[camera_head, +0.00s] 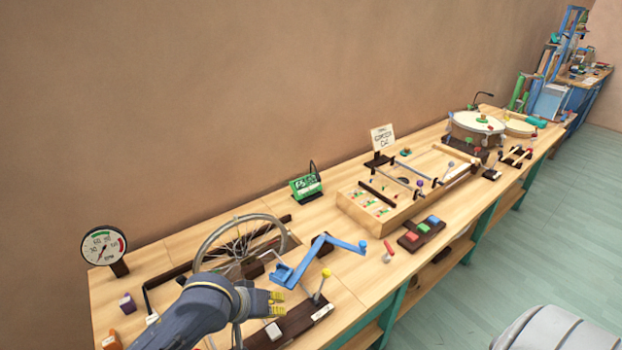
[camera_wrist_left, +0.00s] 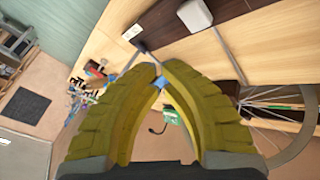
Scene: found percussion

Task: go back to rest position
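My left gripper (camera_head: 276,303) is over the near left part of the bench, just left of the dark wooden base with a yellow-knobbed lever (camera_head: 320,285). In the left wrist view its yellow fingers (camera_wrist_left: 163,70) arch together and nearly meet at the tips. I see nothing held between them; a small blue patch shows in the gap, apparently behind them. My right gripper is not in view.
Close by are the spoked wheel (camera_head: 238,240), a blue crank (camera_head: 318,248) and a pressure-style dial (camera_head: 103,246). Further right stand a green display (camera_head: 306,187), a wooden frame box (camera_head: 385,215), coloured buttons (camera_head: 421,232) and a drum (camera_head: 477,125).

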